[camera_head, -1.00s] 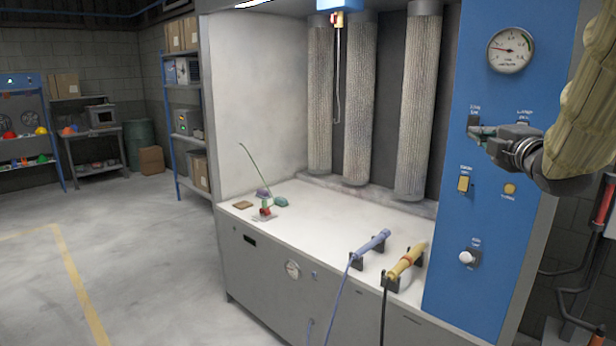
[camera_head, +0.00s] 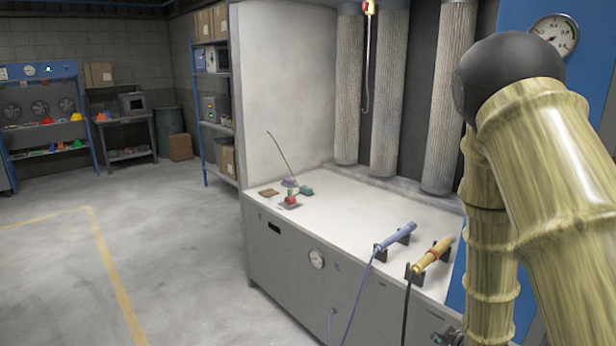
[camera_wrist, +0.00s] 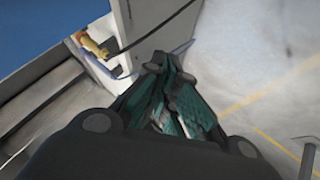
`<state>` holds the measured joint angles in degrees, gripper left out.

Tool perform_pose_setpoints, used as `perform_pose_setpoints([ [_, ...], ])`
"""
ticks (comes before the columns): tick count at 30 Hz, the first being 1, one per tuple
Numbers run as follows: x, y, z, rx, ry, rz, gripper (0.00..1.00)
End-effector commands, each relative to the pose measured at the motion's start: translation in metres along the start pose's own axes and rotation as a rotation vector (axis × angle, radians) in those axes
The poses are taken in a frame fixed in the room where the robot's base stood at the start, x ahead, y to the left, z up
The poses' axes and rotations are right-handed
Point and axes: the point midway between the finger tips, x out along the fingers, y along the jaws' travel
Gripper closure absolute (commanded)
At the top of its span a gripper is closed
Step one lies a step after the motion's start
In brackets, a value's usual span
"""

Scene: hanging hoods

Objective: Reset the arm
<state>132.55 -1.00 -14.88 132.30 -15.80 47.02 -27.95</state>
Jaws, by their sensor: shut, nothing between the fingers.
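My arm (camera_head: 545,150) stands at the right of the head view, its tan, ringed links folded and joined by a black elbow. A small dark part of my wrist or gripper shows low in the head view (camera_head: 447,335), mostly cut off by the bottom edge. In the wrist view my gripper (camera_wrist: 168,72) is shut, its dark and green fingers close together with nothing held between them. It points down past the bench front toward the floor and touches nothing that I can see.
The hood bench (camera_head: 340,210) carries a blue-handled tool (camera_head: 397,236) and a yellow-handled tool (camera_head: 432,256) in black holders, with cables hanging down its front. A blue panel with a gauge (camera_head: 555,34) lies behind my arm. The floor (camera_head: 165,250) at left is clear.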

Motion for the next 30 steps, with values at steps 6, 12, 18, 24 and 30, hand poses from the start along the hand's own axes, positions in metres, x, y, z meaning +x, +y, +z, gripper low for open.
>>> perform_pose_setpoints([
  [6, 0.011, -0.101, 0.073, 0.181, -0.16, -0.126, 1.0],
  [12, 0.001, -0.188, 0.136, 0.342, -0.321, -0.214, 1.0],
  [18, -0.026, -0.27, 0.195, 0.496, -0.499, -0.281, 1.0],
  [24, -0.062, -0.335, 0.24, 0.622, -0.663, -0.32, 1.0],
  [30, -0.084, -0.363, 0.261, 0.682, -0.746, -0.33, 1.0],
])
